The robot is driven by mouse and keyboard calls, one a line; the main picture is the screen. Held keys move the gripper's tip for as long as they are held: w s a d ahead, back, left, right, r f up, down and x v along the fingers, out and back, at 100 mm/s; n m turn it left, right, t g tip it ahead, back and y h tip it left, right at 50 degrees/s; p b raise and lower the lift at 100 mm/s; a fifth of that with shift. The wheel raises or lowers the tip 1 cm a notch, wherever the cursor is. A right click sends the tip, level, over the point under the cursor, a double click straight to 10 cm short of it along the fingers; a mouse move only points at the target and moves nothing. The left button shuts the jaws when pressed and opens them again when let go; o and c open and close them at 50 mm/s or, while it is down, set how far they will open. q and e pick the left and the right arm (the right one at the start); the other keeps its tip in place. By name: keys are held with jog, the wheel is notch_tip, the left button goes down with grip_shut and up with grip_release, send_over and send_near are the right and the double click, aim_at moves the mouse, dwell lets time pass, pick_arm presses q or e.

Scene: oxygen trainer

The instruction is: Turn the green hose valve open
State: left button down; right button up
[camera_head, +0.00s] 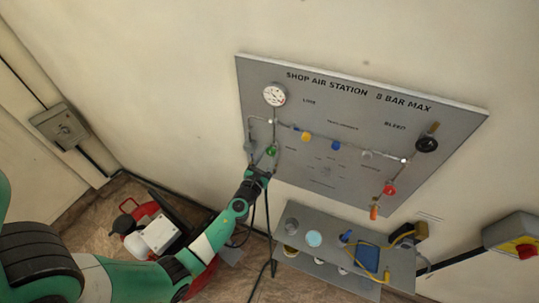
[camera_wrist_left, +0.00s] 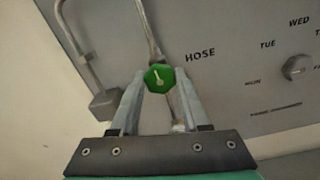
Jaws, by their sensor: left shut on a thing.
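The green hose valve (camera_head: 271,151) is a small green knob on the left part of the grey air station panel (camera_head: 440,100). In the left wrist view the green valve (camera_wrist_left: 159,78) shows as a faceted green knob with a pale pointer mark, left of the word HOSE. My left gripper (camera_wrist_left: 160,82) has one finger on each side of the knob and is shut on it. In the head view my left gripper (camera_head: 262,165) reaches up to the valve from below. My right gripper is not in view.
A pressure gauge (camera_head: 274,95) sits above the valve. A yellow knob (camera_head: 306,136), a blue knob (camera_head: 336,145) and a red valve (camera_head: 389,188) are farther right. A grey shelf (camera_head: 330,268) stands below the panel. A red compressor (camera_head: 140,212) is on the floor at left.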

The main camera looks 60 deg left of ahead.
pick_arm(q)
jog(key=n+b, duration=0.1)
jog(key=n, duration=0.3)
jog(key=shift+n, duration=0.4)
jog(key=n+b, duration=0.1)
jog(key=n, duration=0.3)
jog(key=shift+n, duration=0.3)
jog(key=n+b, duration=0.1)
jog(key=n, duration=0.3)
jog(key=n+b, duration=0.2)
jog(key=n, duration=0.3)
jog(key=n+b, duration=0.1)
jog(key=n, duration=0.2)
jog(key=shift+n+b, duration=0.3)
jog(key=n+b, duration=0.2)
jog(key=n, duration=0.2)
jog(key=shift+f+n, duration=0.15)
jog(key=shift+n, duration=0.15)
jog(key=n+b, duration=0.3)
jog(key=n, duration=0.2)
jog(key=shift+n+b, duration=1)
jog(key=shift+n, duration=0.7)
